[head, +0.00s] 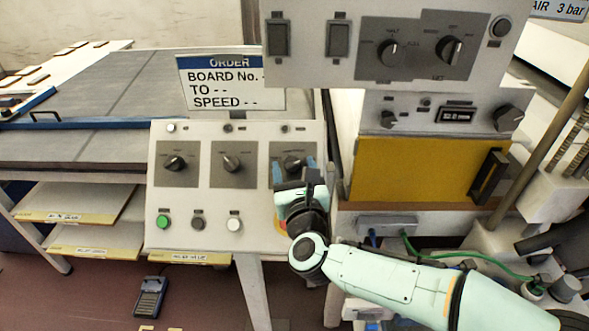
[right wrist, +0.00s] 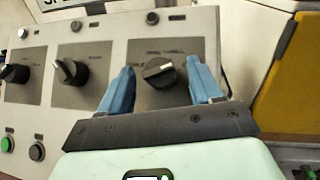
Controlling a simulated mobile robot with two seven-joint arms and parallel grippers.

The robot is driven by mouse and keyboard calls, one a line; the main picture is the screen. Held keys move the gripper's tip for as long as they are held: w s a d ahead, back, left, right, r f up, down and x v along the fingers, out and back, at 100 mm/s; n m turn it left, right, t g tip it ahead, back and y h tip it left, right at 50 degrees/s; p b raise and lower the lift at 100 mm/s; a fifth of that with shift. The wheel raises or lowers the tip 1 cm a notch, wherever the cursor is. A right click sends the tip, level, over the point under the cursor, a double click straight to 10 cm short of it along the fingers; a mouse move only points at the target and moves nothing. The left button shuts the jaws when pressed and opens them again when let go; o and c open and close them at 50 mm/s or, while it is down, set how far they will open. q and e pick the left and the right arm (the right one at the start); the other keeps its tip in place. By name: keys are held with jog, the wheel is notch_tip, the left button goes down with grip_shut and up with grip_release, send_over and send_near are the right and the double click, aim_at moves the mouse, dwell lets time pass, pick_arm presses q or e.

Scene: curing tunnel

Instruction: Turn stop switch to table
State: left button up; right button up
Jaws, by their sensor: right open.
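A sloped white control panel (head: 200,205) carries three black rotary switches on grey plates. The left switch (head: 175,163) and middle switch (head: 231,163) stand free. The right switch (head: 292,162) is partly behind my right gripper (head: 294,174). In the right wrist view this right switch (right wrist: 160,71) sits between the two blue fingers of the open gripper (right wrist: 162,88), with a gap on each side. Its pointer is tilted toward the upper right there. The switch lettering is too small to read, so I cannot tell which is the stop switch. My left gripper is not in view.
Green, dark and white buttons (head: 234,224) line the panel's lower part. An order sign (head: 230,83) stands behind it. An upper panel (head: 410,50) with two more knobs overhangs on the right, above a yellow door (head: 420,170). A grey conveyor table (head: 100,90) lies left.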

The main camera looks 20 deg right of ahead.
jog(key=c, duration=1)
